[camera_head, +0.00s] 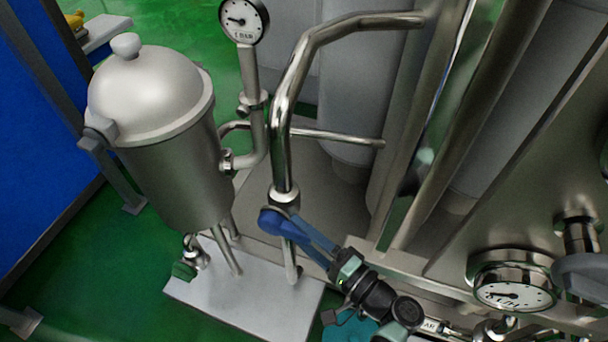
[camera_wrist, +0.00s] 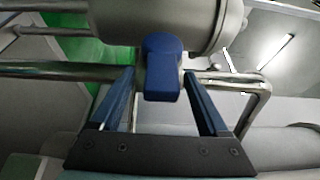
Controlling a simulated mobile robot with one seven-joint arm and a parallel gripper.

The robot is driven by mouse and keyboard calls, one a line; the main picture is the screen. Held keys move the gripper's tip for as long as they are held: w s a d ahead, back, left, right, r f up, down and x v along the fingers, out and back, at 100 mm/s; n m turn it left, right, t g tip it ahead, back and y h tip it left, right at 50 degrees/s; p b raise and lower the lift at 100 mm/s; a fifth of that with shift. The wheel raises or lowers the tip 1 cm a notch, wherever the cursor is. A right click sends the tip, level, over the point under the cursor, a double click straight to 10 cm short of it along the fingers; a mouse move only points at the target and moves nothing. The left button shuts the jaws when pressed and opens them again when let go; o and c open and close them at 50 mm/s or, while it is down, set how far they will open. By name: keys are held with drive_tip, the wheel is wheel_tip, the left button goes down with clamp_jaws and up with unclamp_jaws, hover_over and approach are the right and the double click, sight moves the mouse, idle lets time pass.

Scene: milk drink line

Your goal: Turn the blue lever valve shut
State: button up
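The blue lever (camera_head: 273,222) sits at the lower end of a bent steel pipe (camera_head: 281,150) in the head view. My gripper (camera_head: 299,229) reaches to the lever from the lower right. In the wrist view its two blue fingers (camera_wrist: 158,84) stand apart, one on each side of the lever's end. A gap shows at the left finger; the right finger is very close to the lever, contact unclear. The lever's far side is hidden.
A domed steel vessel (camera_head: 156,150) stands left of the lever on a grey base plate (camera_head: 240,302). A pressure gauge (camera_head: 243,20) rises behind it. Another gauge (camera_head: 513,288) is at the lower right. Steel columns and pipes crowd the right side. Green floor (camera_head: 80,250) is open at the left.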

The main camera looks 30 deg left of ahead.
idle(0.3)
drive_tip(key=s+d, duration=0.2)
drive_tip(key=d, duration=1.1)
drive_tip(key=shift+a, duration=0.1)
